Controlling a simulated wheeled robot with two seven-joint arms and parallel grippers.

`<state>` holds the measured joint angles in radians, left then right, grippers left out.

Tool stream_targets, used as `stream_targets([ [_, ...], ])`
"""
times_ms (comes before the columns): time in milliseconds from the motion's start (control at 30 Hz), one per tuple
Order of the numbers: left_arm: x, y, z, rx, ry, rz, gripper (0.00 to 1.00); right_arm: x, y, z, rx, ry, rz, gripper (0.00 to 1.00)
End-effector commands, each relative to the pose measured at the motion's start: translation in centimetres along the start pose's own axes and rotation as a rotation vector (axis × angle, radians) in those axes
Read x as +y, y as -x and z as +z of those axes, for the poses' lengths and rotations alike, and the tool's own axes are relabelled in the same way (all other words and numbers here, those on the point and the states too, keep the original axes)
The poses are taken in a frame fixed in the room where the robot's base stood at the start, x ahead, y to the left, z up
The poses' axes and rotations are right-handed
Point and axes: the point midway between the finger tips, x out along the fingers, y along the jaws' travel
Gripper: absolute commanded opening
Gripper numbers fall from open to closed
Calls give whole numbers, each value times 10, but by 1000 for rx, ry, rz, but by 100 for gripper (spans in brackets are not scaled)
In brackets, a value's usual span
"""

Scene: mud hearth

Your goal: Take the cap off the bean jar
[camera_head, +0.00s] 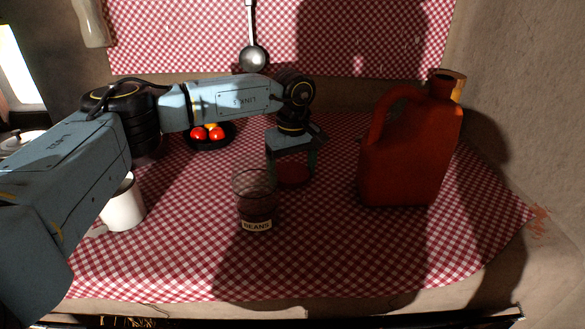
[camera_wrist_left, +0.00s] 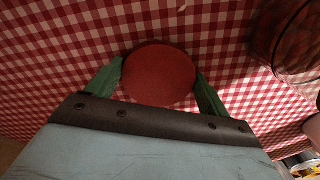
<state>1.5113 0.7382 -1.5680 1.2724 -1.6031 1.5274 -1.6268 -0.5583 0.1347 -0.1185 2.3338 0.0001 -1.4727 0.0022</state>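The bean jar (camera_head: 257,208) is clear glass with dark contents and a "BEANS" label. It stands upright on the checked cloth with its top uncovered. Part of it also shows at the right of the left wrist view (camera_wrist_left: 290,45). The round red-brown cap (camera_head: 293,176) is apart from the jar, behind it and to its right, low over or on the cloth; I cannot tell which. My left gripper (camera_head: 292,168) points down with its green fingers on both sides of the cap (camera_wrist_left: 160,75), apparently touching its edges. My right gripper is out of view.
A large red jug (camera_head: 405,150) stands to the right. A white mug (camera_head: 124,208) stands at the left, partly behind my left arm. A dark dish (camera_head: 228,138) with red round items sits at the back. A ladle (camera_head: 253,55) hangs behind. The cloth's front right is clear.

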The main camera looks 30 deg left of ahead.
Motion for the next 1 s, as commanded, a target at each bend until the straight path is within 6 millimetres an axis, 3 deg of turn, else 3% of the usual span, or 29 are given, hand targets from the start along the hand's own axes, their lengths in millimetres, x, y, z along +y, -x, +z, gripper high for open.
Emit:
stream_targets([
  [133, 0, -2, 1, -1, -1, -1, 100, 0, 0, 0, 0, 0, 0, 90],
  [533, 0, 6, 1, -1, -2, -1, 100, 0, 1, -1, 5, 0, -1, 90],
  [667, 0, 24, 1, 0, -2, -1, 100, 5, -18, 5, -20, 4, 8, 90],
  [1000, 1, 92, 0, 0, -1, 1, 100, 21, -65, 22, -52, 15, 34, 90],
])
